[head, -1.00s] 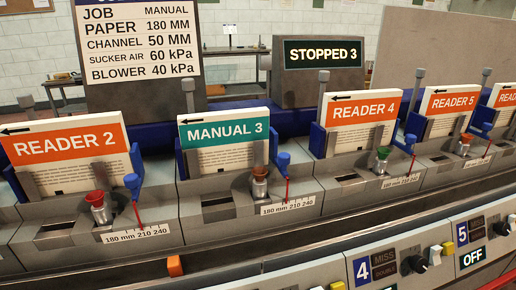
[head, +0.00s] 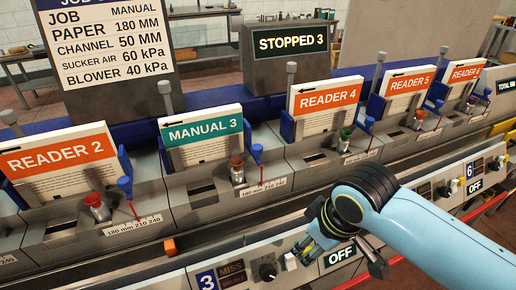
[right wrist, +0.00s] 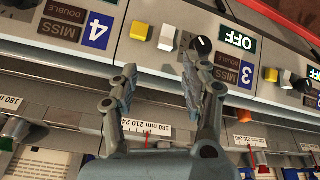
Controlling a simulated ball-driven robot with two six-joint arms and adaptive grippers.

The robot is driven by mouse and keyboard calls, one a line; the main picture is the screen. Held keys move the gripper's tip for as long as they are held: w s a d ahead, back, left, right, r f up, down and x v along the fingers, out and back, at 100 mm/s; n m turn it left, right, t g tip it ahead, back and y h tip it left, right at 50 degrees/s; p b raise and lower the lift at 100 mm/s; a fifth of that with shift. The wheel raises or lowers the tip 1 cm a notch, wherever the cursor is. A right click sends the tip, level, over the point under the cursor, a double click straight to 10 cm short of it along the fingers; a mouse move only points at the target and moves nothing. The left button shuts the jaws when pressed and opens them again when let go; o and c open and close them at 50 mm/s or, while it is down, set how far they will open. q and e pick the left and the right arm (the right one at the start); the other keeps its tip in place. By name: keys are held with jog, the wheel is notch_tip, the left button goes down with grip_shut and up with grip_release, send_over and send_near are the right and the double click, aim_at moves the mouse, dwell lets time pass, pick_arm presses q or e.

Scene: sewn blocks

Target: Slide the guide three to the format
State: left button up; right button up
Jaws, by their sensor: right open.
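Guide three is the blue slider with a knob (head: 257,153) to the right of the white-and-teal MANUAL 3 sign (head: 202,131). Its thin red pointer (head: 261,175) stands over the 180–210–240 mm scale (head: 262,187). The job board (head: 107,38) reads paper 180 mm. My right gripper (head: 309,240) is open and empty over the front control panel, below and right of guide three, apart from it. In the right wrist view its spread fingers (right wrist: 158,75) frame the panel edge, with a scale (right wrist: 147,133) behind; I cannot tell whose scale that is. My left gripper is out of view.
Stations READER 2 (head: 58,157) and READER 4 (head: 326,97) flank station three with similar blue guides. A red-brown knob (head: 236,170) stands just left of guide three. The front panel has a black dial (head: 268,271) and switches.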

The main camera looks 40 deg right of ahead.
jog(key=w+r+n+y+p, duration=0.1)
jog(key=w+r, duration=0.2)
jog(key=r, duration=0.2)
jog(key=w+r+n+p, duration=0.1)
jog(key=w+r, duration=0.2)
jog(key=r, duration=0.3)
jog(key=n+y, duration=0.2)
jog(key=n, duration=0.1)
send_near(258, 146)
jog(key=shift+t, duration=0.3)
jog(key=x, duration=0.9)
jog(key=shift+s+a+f+p, duration=0.15)
jog(key=shift+s+p, duration=0.15)
jog(key=shift+p, duration=0.1)
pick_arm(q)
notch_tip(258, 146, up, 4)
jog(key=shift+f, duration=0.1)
pick_arm(e)
grip_shut()
